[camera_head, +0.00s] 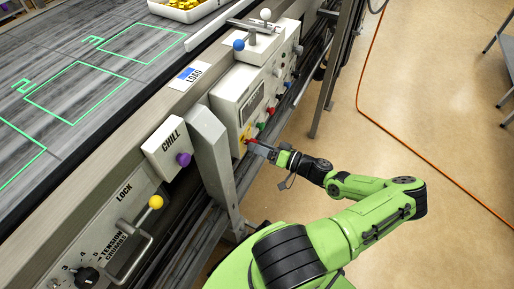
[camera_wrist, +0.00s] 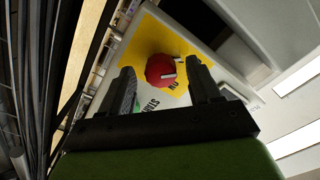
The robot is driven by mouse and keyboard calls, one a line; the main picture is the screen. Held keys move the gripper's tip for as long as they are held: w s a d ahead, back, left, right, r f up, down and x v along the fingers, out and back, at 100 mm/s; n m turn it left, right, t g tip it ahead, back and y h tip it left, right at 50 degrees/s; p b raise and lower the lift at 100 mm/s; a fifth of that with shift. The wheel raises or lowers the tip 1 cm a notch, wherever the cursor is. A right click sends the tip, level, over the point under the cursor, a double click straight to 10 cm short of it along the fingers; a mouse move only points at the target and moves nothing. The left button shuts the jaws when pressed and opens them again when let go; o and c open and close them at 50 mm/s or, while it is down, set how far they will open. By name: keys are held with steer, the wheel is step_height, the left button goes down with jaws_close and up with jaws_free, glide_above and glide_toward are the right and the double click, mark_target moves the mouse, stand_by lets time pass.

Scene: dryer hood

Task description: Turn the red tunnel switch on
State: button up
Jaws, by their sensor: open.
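A round red switch knob (camera_wrist: 160,68) with a pale pointer mark sits on a yellow plate (camera_wrist: 143,45) in the wrist view. Partly hidden black lettering shows below it. My gripper (camera_wrist: 163,78) is open, with one black finger on each side of the knob in this view. I cannot tell whether the fingers touch it. In the head view my gripper (camera_head: 250,142) is at the lower front of the white control box (camera_head: 227,101), by a yellow plate (camera_head: 246,134).
Other coloured knobs (camera_head: 271,111) run along the box front, close to my gripper. A grey post (camera_head: 211,157) and the CHILL box (camera_head: 168,149) stand to the left. Open floor (camera_head: 335,145) with an orange cable (camera_head: 376,122) lies right.

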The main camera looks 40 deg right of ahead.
steer(key=shift+w+a, duration=0.15)
steer(key=shift+w, duration=0.25)
steer(key=c, duration=1.1)
steer(key=shift+o, duration=0.2)
